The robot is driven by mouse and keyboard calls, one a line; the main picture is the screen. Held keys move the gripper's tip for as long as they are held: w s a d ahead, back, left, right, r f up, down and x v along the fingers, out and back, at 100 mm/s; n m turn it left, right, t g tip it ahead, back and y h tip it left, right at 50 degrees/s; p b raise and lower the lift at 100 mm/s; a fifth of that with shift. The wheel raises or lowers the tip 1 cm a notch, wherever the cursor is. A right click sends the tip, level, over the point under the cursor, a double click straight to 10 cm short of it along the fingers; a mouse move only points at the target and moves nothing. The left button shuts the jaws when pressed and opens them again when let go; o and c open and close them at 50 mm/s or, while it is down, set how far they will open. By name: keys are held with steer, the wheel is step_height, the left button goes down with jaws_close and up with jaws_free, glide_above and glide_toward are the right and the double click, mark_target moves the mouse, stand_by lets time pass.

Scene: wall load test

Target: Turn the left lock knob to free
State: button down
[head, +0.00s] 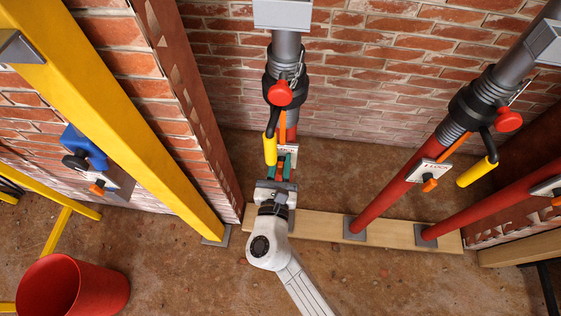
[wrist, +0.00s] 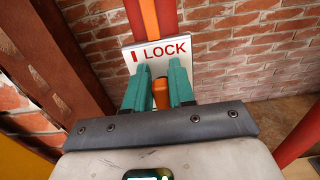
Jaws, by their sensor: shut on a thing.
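The left lock knob (wrist: 160,92) is a small orange handle in front of a white plate (wrist: 165,50) that reads "LOCK" beside a red bar mark. The plate is on the lower part of the left prop, below its yellow handle (head: 270,149); its edge shows in the head view (head: 289,149). My gripper (head: 279,167) is in front of the plate. In the wrist view its two teal fingers (wrist: 159,85) are shut on the orange knob, one on each side. The fingers hide the knob's sides and the plate's lower corners.
A red ball knob (head: 280,93) is higher on the left prop. Another prop (head: 390,203) with its own plate and orange knob (head: 429,184) stands right. A yellow beam (head: 110,120) slants at left, and a red bucket (head: 72,286) is at lower left. A wooden plank (head: 320,227) lies along the floor.

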mark_target(292, 158)
steer(key=shift+f+b, duration=0.1)
steer(key=shift+b, duration=0.25)
steer(key=m+b, duration=0.2)
steer(key=b, duration=0.1)
steer(key=m+b, duration=0.1)
steer(key=shift+d+f+m, duration=0.25)
steer(key=shift+d+m, duration=0.15)
steer(key=m+b, duration=0.4)
steer(key=b, duration=0.1)
steer(key=d+f+m+b, duration=0.1)
steer(key=m+b, duration=0.4)
steer(key=f+m+b, duration=0.1)
steer(key=m+b, duration=0.4)
steer(key=b, duration=0.1)
steer(key=shift+d, duration=0.35)
steer(key=c, duration=1)
jaws_free()
steer(key=shift+r, duration=0.1)
steer(key=shift+c, duration=0.2)
steer(key=shift+s, duration=0.1)
